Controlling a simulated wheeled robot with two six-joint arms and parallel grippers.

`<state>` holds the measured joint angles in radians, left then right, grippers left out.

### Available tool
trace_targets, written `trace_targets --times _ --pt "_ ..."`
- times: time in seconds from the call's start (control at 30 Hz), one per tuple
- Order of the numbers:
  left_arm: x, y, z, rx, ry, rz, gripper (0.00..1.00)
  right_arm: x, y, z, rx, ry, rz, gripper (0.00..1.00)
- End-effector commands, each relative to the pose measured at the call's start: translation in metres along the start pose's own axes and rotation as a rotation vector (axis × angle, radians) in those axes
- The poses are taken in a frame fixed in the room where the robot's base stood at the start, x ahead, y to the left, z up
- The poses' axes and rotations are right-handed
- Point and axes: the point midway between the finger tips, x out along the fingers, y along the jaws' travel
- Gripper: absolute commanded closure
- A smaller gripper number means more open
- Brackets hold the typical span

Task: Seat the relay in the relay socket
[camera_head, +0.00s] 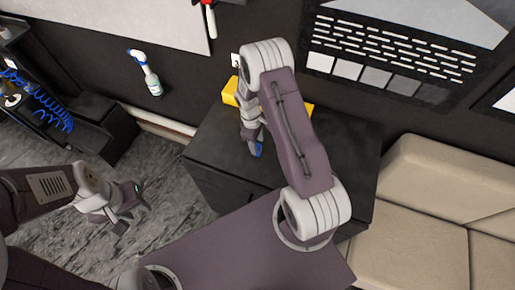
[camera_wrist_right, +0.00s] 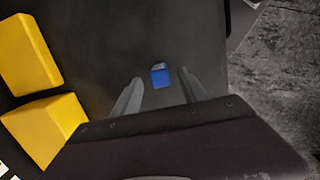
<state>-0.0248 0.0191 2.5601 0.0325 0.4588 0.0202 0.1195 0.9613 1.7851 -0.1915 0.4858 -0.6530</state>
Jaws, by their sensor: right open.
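A small blue block with a grey end, likely the relay (camera_wrist_right: 160,77), lies on the dark cabinet top in the right wrist view. In the head view a bit of blue (camera_head: 257,150) shows at the tip of my right gripper (camera_head: 252,146). In the wrist view my right gripper (camera_wrist_right: 159,82) is open, its two fingers apart on either side of the block, with dark gaps between. I cannot tell its height above the block. My left gripper (camera_head: 136,216) is open and empty over the grey floor. I cannot make out the relay socket in either view.
Yellow blocks or bins (camera_wrist_right: 30,55) stand on the cabinet (camera_head: 212,150) beside the right gripper. A white spray bottle (camera_head: 147,75) is at the dark wall. A beige sofa (camera_head: 425,235) stands at the right. The floor (camera_head: 175,215) at the left is open.

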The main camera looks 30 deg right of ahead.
Motion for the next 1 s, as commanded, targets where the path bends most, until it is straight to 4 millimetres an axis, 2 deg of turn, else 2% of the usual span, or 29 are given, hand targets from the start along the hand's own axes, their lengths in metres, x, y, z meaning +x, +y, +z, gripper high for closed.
trace_targets --times 0.03,0.17,0.37,0.4,0.57,0.6,0.87,1.0 --pt "-0.008 0.0 -0.001 0.0 0.0 0.0 0.64 0.006 -0.002 0.001 0.0 -0.003 -0.004 0.49" --pt "-0.009 0.0 -0.001 0.0 0.0 0.0 0.64 0.023 -0.001 0.0 0.0 -0.001 -0.001 0.49" --pt "-0.008 0.0 -0.001 0.0 0.0 0.0 0.64 0.026 0.0 0.0 0.001 0.001 0.0 0.49" --pt "-0.008 0.0 -0.001 0.0 0.0 0.0 0.64 0.026 0.0 0.0 0.001 0.001 0.0 0.52" --pt "-0.008 0.0 -0.001 0.0 0.0 0.0 0.64 0.026 0.0 0.0 0.0 0.001 0.0 0.96" --pt "-0.008 0.0 -0.001 0.0 0.0 0.0 0.64 0.026 0.0 0.0 0.0 0.001 0.001 1.0" --pt "-0.007 0.0 -0.001 0.0 0.0 0.0 0.64 0.025 0.0 0.0 0.0 0.001 0.001 1.0" --pt "-0.004 0.0 -0.001 0.0 0.0 0.0 0.64 0.018 0.001 0.0 0.001 0.003 0.003 1.0"
